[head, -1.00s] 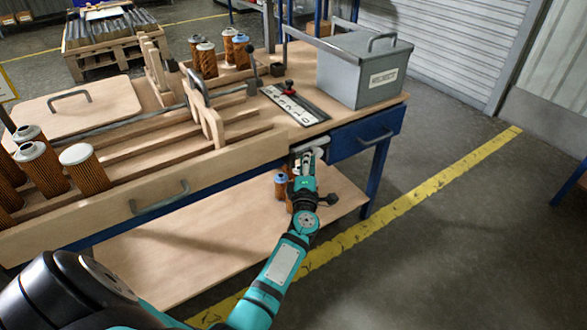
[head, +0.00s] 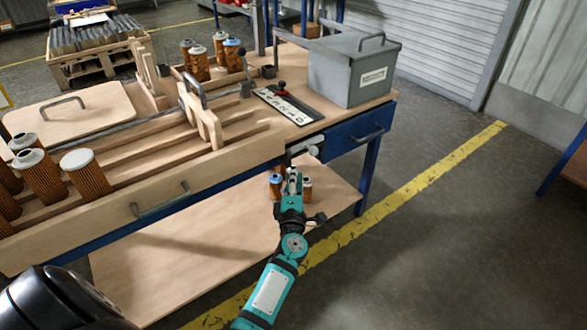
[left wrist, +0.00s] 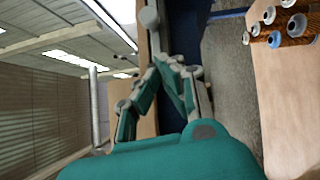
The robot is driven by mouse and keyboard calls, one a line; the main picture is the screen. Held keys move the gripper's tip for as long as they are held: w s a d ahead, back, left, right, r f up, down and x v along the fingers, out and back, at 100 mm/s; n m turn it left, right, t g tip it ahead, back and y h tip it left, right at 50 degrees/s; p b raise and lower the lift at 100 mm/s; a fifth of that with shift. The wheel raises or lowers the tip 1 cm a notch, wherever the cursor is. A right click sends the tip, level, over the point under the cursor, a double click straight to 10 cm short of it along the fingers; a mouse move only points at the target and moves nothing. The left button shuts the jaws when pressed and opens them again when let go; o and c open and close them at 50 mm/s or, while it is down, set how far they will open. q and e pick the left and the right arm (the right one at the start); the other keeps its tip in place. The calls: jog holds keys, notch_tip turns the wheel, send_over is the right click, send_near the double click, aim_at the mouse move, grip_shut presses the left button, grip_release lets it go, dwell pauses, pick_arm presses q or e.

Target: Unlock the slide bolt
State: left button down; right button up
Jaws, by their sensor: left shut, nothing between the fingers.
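The slide bolt (head: 304,148) is a pale metal piece at the bench's front edge, left of the blue drawer. My left gripper (head: 292,174) is shut and empty, just below and in front of it, apart from it in the head view. In the left wrist view a round grey knob on a rod, which looks like the bolt's handle (left wrist: 149,17), stands beyond the closed fingertips (left wrist: 168,62). I cannot tell whether the bolt is fully slid. My right gripper is not in view.
Several filter cartridges (head: 276,184) stand on the lower shelf (head: 200,232) close to my left gripper. The bench top holds wooden rails, a wooden gate (head: 205,120), a red-knobbed lever panel (head: 290,105) and a grey box (head: 350,75). The floor at the right is free.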

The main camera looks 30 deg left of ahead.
pick_arm(q)
jog(key=v, duration=0.6)
jog(key=shift+a+r, duration=0.1)
jog(key=shift+a, duration=0.05)
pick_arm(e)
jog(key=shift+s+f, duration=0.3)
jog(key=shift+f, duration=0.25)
